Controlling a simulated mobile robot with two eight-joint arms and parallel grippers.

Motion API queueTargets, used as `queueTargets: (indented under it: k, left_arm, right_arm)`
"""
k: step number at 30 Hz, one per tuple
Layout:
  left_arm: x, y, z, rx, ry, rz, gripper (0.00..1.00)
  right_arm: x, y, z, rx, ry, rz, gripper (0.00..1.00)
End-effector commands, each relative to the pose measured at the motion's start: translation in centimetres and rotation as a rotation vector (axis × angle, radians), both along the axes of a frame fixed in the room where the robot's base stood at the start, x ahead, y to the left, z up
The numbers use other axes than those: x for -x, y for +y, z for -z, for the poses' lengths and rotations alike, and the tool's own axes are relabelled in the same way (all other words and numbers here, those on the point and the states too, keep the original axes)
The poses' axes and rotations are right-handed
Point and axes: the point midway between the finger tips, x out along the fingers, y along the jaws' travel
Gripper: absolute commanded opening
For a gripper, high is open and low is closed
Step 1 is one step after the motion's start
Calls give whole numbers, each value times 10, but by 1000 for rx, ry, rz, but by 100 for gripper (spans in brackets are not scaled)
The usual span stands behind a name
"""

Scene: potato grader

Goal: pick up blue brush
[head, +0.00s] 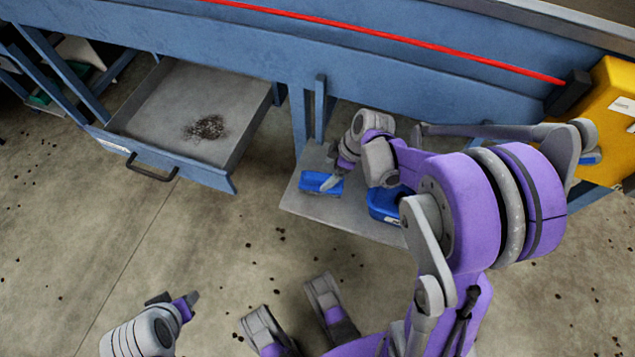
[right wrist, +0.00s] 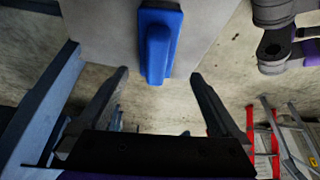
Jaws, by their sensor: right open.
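The blue brush (head: 320,183) lies on a grey shelf (head: 345,215) below the blue machine frame, near the shelf's left side. In the right wrist view the brush (right wrist: 158,45) shows its raised blue handle, lined up with the space between the fingers. My right gripper (head: 333,178) is just over the brush in the head view, and partly hides it. In the right wrist view its fingers (right wrist: 160,76) are wide apart with nothing gripped. My left gripper (head: 178,301) is at the lower left, away from the brush; its jaw opening is unclear.
A blue box-like object (head: 383,206) sits on the shelf right of the brush, partly hidden by my right arm. An open drawer (head: 160,115) with a dark clump juts out at left. A yellow box (head: 606,105) is at right. A ladder (right wrist: 285,140) shows in the wrist view.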

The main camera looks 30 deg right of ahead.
Motion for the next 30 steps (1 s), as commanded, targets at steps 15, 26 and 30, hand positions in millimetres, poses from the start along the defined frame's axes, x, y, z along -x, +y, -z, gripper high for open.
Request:
queueTargets:
  k: [15,26,30]
  left_arm:
    - [-5,0,32,0,9,0,50]
    - [-6,0,38,0,10,0,50]
    - [-6,0,38,0,10,0,50]
  right_arm:
    - [-19,14,62,0,1,-1,100]
    - [-24,21,80,1,1,1,100]
    - [-24,21,80,1,1,1,80]
